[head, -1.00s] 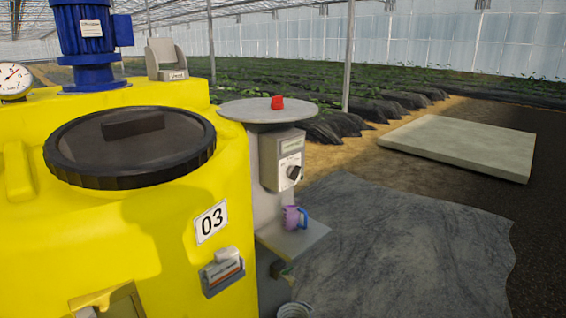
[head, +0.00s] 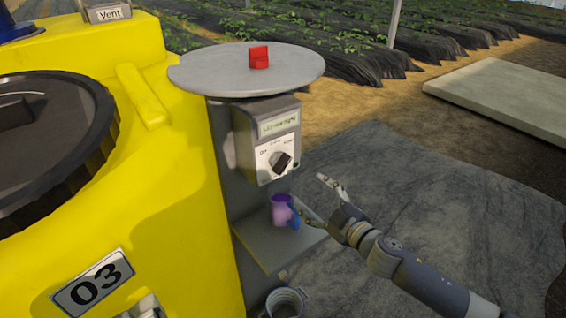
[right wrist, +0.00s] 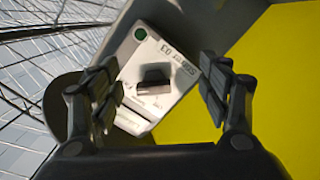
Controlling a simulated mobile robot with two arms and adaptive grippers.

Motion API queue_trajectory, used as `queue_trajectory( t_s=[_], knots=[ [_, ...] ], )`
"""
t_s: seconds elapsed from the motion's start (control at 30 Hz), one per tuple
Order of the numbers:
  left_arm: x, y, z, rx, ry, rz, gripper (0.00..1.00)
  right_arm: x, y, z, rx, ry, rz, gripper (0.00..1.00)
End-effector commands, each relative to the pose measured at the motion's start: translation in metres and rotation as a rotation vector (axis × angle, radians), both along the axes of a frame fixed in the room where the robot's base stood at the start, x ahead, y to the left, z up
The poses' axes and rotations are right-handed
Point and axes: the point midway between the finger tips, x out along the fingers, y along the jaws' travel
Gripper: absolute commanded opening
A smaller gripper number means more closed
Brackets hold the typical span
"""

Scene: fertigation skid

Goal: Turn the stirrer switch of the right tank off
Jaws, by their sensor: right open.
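The stirrer switch box (head: 270,140) is a grey box on a grey post right of the yellow tank (head: 180,190) marked 03. Its black rotary knob (head: 281,161) is on the front plate, turned at a slant. In the right wrist view the knob (right wrist: 155,73) shows between the fingers, with a green spot at one corner of the plate. My right gripper (head: 312,197) is open and empty, in front of and below right of the box, apart from the knob. It also shows in the right wrist view (right wrist: 158,85) with fingers spread on both sides. My left gripper is out of view.
A purple mug (head: 282,210) stands on a small shelf (head: 262,248) under the box, close to my right fingers in the picture. A round grey plate (head: 215,72) with a red piece (head: 259,57) is above. A grey bucket (head: 285,302) is below.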

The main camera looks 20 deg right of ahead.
Motion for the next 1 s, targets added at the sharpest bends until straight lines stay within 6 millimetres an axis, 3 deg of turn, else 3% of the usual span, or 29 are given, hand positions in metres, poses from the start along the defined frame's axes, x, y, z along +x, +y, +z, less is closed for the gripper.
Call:
queue_trajectory(
  t_s=[0.03, 0.1, 0.2, 0.37, 0.8, 1.0],
  knots=[
    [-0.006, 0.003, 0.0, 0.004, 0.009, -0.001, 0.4, -0.003, 0.009, 0.02, -0.008, -0.033, 0.028, 0.71],
    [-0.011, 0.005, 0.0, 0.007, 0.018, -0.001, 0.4, -0.006, 0.017, 0.037, -0.014, -0.063, 0.054, 0.71],
    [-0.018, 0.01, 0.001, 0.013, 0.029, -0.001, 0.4, -0.006, 0.023, 0.05, -0.017, -0.084, 0.07, 0.71],
    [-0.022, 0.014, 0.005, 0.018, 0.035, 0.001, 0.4, 0.005, 0.028, 0.053, -0.015, -0.088, 0.071, 0.71],
    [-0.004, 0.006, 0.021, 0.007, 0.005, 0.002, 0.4, 0.069, 0.051, 0.053, -0.015, -0.088, 0.07, 0.71],
    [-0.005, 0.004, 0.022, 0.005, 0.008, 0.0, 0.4, 0.088, 0.058, 0.051, -0.015, -0.086, 0.07, 0.71]
  ],
)
